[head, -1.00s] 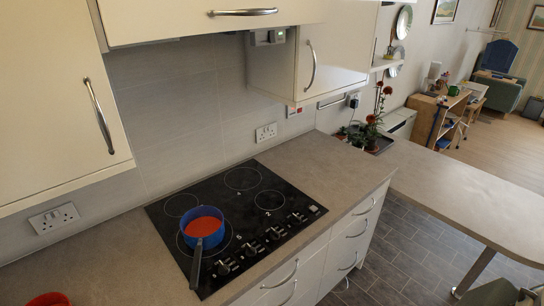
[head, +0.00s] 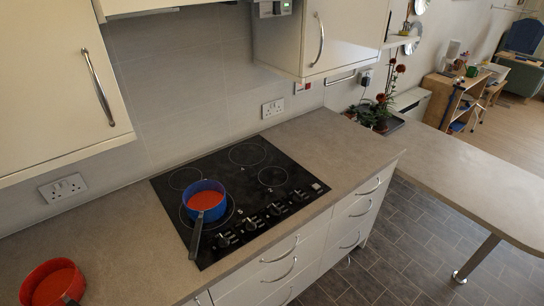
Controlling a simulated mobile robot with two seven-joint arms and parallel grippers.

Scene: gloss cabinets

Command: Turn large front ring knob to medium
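The black glass hob (head: 263,158) is set into the grey worktop in the middle of the head view. A row of dark knobs (head: 250,224) runs along its front right edge. I cannot read their settings at this size, nor tell for certain which one is the large front ring knob. A blue pot (head: 206,201) with red-orange content stands on the front left ring, its dark handle pointing toward the front edge. Neither of my grippers shows in the head view.
A red pot (head: 53,285) stands on the worktop at the lower left. Cream wall cabinets (head: 60,80) hang above. Drawers with bar handles (head: 280,250) are below the hob. The worktop right of the hob is clear (head: 345,145). Dark tiled floor (head: 410,240) lies beyond.

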